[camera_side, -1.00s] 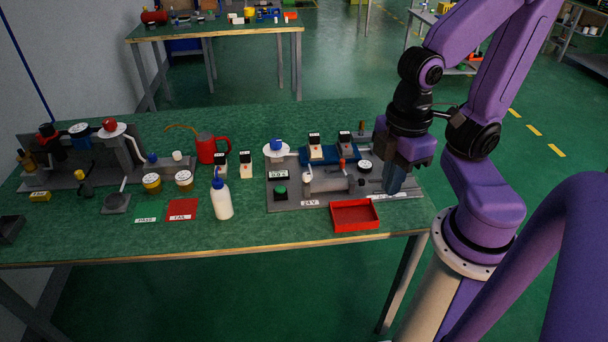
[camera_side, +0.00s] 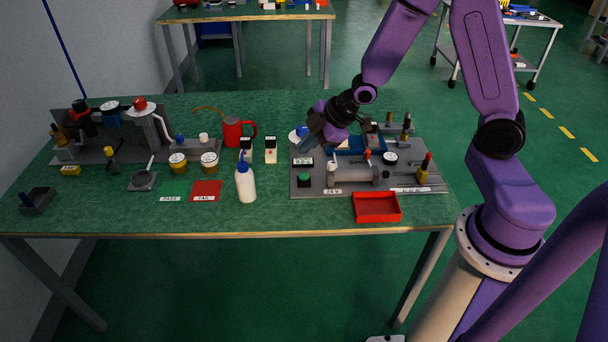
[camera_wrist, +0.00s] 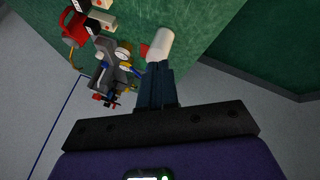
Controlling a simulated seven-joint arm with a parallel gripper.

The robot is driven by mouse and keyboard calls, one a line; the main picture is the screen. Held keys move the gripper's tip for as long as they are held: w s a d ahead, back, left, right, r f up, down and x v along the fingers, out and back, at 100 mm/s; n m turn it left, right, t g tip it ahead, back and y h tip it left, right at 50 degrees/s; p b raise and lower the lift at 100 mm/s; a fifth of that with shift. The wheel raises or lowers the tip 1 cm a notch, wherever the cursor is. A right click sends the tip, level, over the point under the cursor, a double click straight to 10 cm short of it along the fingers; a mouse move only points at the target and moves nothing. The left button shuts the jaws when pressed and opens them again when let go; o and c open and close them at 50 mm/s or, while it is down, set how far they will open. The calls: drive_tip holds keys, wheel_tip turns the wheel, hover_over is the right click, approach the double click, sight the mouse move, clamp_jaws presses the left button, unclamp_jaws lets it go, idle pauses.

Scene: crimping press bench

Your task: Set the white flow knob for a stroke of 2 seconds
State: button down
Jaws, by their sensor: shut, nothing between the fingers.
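A small white knob (camera_side: 331,165) stands at the left end of a grey cylinder on the grey press plate (camera_side: 310,189); it may be the flow knob, but its marks are too small to read. A blue knob on a white dial (camera_side: 297,135) stands at the plate's back left, partly hidden by my gripper. My gripper (camera_side: 304,147) is tilted down to the left above the plate's back left, near the blue knob. Its fingers are shut and empty, as the wrist view (camera_wrist: 158,68) also shows. The white knob is out of the wrist view.
A white bottle (camera_side: 245,183), a red can (camera_side: 233,131) and two switch boxes stand left. The bench's front middle is clear.

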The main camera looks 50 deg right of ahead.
drive_tip(key=t+y, duration=0.1)
drive_tip(key=t, duration=0.1)
hover_over(307, 176)
wheel_tip(307, 176, down, 3)
drive_tip(key=shift+d+n, duration=0.1)
drive_tip(key=shift+n, duration=0.2)
drive_tip(key=shift+f, duration=4.4)
drive_tip(key=shift+f, duration=0.1)
drive_tip(key=shift+f, duration=0.35)
